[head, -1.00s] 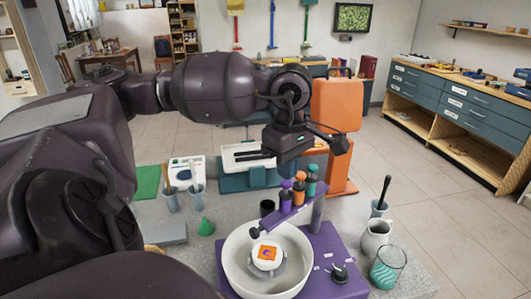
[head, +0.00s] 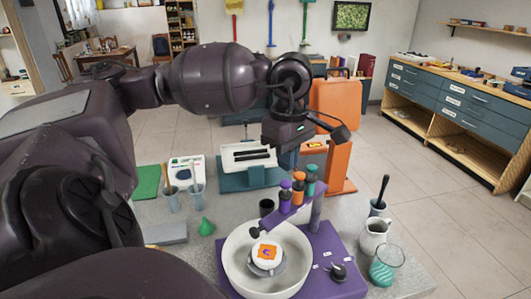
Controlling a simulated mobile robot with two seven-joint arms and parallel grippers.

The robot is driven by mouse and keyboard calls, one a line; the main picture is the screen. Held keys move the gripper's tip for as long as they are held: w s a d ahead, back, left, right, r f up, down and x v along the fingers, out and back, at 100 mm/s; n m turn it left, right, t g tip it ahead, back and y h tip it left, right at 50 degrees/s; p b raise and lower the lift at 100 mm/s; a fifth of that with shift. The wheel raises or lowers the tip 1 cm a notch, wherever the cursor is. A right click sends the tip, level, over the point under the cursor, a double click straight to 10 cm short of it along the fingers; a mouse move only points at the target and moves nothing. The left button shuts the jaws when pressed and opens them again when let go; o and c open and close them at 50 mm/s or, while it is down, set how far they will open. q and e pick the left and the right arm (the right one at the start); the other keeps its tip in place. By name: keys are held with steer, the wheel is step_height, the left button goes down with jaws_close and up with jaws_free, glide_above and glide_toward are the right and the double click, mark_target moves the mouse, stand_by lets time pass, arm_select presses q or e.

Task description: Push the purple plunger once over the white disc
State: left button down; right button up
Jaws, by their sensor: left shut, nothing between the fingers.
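The purple plunger (head: 285,196) stands at the left end of a row on a purple arm over a white bowl. An orange plunger (head: 298,188) and a green plunger (head: 311,180) stand beside it. The white disc (head: 266,262) sits in the bowl and bears an orange patch with a purple mark. My left gripper (head: 288,164) points down above and behind the plungers. It is shut and empty, and looks apart from the purple plunger. My right gripper is out of view.
The white bowl (head: 235,268) stands on a purple base with a black knob (head: 338,271). To the right are a white jug (head: 374,237) and a teal-patterned glass (head: 386,267). A green cone (head: 207,227) and cups stand left. A teal-and-white box (head: 250,172) is behind.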

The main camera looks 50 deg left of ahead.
arm_select(q)
step_height(320, 180, up, 5)
steer(key=shift+f+p, duration=0.2)
steer(key=shift+p, duration=0.6)
steer(key=shift+f, duration=0.1)
